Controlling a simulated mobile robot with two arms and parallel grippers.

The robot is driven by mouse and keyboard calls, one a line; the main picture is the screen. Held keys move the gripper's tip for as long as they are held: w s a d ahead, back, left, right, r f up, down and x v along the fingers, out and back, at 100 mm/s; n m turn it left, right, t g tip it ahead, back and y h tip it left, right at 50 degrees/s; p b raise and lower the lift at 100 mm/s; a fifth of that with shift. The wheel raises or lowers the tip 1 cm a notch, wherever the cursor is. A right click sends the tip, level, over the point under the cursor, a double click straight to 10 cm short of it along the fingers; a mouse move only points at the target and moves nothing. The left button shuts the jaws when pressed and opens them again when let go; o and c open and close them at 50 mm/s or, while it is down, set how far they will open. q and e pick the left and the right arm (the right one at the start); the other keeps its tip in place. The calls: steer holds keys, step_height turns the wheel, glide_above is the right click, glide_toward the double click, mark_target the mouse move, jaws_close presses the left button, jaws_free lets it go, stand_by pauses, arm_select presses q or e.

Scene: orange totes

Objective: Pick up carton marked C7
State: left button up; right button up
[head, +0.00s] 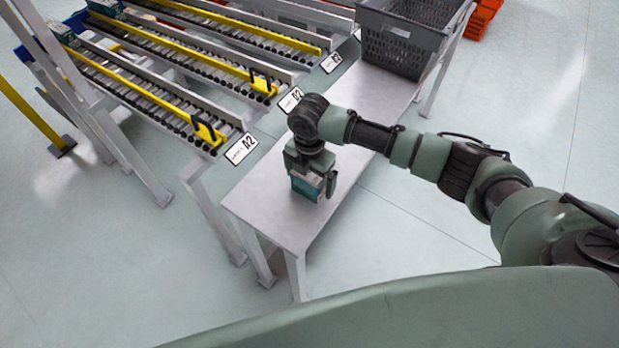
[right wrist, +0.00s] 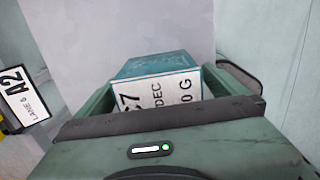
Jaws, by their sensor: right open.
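A teal carton (head: 306,187) stands on the grey metal table below my right gripper in the head view. In the right wrist view the carton (right wrist: 160,82) shows a teal top and a white label with a partly cut-off "7", "DEC" and "0 G". My right gripper (head: 312,180) points down over the table with its fingers on either side of the carton. It is open, and the carton sits between the fingers. The carton's lower part is hidden in the wrist view. My left gripper is in neither view.
The table (head: 262,205) is bare around the carton. A grey crate (head: 400,45) stands at its far end. Roller lanes with yellow rails (head: 170,75) end at the table's left, with white lane signs (head: 241,148). Orange totes (head: 482,18) lie beyond.

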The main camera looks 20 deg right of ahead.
steer(key=c, duration=1.5)
steer(key=shift+c, duration=0.7)
steer(key=shift+r, duration=0.15)
